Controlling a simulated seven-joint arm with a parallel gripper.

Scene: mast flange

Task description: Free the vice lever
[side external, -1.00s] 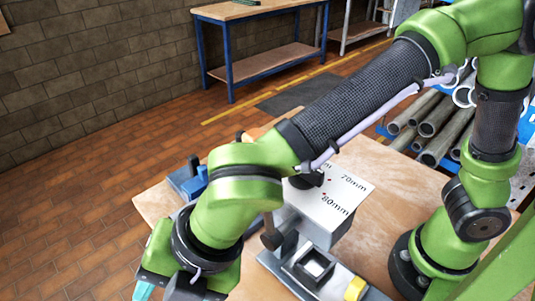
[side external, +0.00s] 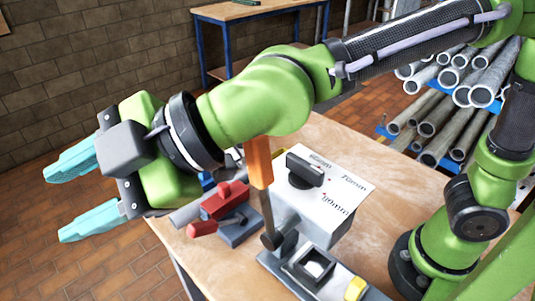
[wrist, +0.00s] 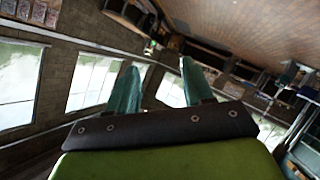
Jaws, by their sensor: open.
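An orange-handled lever (side external: 258,163) stands nearly upright on a thin grey rod, its foot by a dark knob at the grey fixture (side external: 318,222) on the bench. My wrist partly overlaps the view near its top. A red clamp-like part (side external: 225,200) with a red-tipped handle (side external: 203,229) sits left of it on a dark base. I cannot tell for certain which handle is the vice lever. My gripper (side external: 80,192) is open and empty, pointing left beyond the bench edge, apart from both handles. Its teal fingers (wrist: 160,85) show with nothing between them in the wrist view.
The fixture's white top plate bears millimetre marks and a black handle (side external: 305,169). A grey base with a square socket and a yellow block (side external: 355,288) lies in front. A pipe rack (side external: 440,110) stands behind right. The wooden bench (side external: 375,240) is partly clear; open floor lies left.

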